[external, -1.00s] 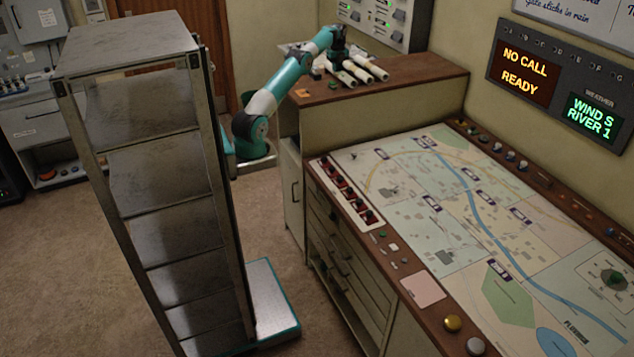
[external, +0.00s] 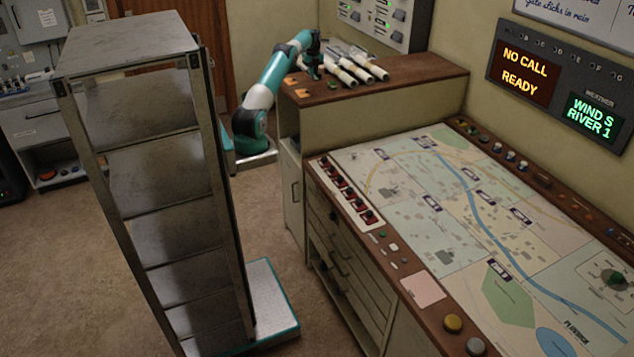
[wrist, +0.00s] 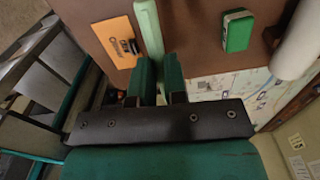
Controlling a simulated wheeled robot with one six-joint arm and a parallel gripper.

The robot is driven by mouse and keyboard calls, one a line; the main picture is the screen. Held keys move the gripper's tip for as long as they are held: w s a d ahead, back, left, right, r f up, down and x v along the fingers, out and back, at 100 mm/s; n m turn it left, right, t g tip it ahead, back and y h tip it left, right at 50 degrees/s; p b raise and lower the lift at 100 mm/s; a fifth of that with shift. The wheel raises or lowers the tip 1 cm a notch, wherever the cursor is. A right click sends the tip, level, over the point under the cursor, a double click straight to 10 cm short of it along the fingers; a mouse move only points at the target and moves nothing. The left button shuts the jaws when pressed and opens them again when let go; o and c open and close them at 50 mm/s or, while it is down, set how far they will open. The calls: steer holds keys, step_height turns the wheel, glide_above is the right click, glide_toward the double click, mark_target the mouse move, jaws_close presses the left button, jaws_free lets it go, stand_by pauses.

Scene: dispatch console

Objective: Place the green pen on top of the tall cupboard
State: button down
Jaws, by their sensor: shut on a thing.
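The tall cupboard (external: 420,82) has a brown wooden top and pale sides, and stands behind the map desk. My gripper (external: 315,72) is over the left part of its top, pointing down. In the wrist view, my gripper (wrist: 158,84) is shut on the pale green pen (wrist: 148,28), which sticks out beyond the dark green fingers over the brown surface. The pen's near end is hidden between the fingers. I cannot tell whether the pen touches the top. In the external view I cannot make the pen out.
An orange card (wrist: 118,42) lies left of the pen and a dark green block (wrist: 238,31) right of it. Several white rolls (external: 358,68) lie on the cupboard top. The front right of the top is clear. The map desk (external: 420,190) is lower, in front.

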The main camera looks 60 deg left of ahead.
mark_target(313, 90)
step_height(313, 90, down, 7)
steer(key=shift+f+p, duration=0.15)
steer(key=shift+p, duration=1)
steer(key=shift+f, duration=0.15)
steer(key=c, duration=1.2)
jaws_free()
steer(key=shift+o, duration=0.2)
step_height(313, 90, up, 12)
steer(key=shift+r+b, duration=0.2)
steer(key=shift+b, duration=0.9)
steer(key=shift+d, duration=0.1)
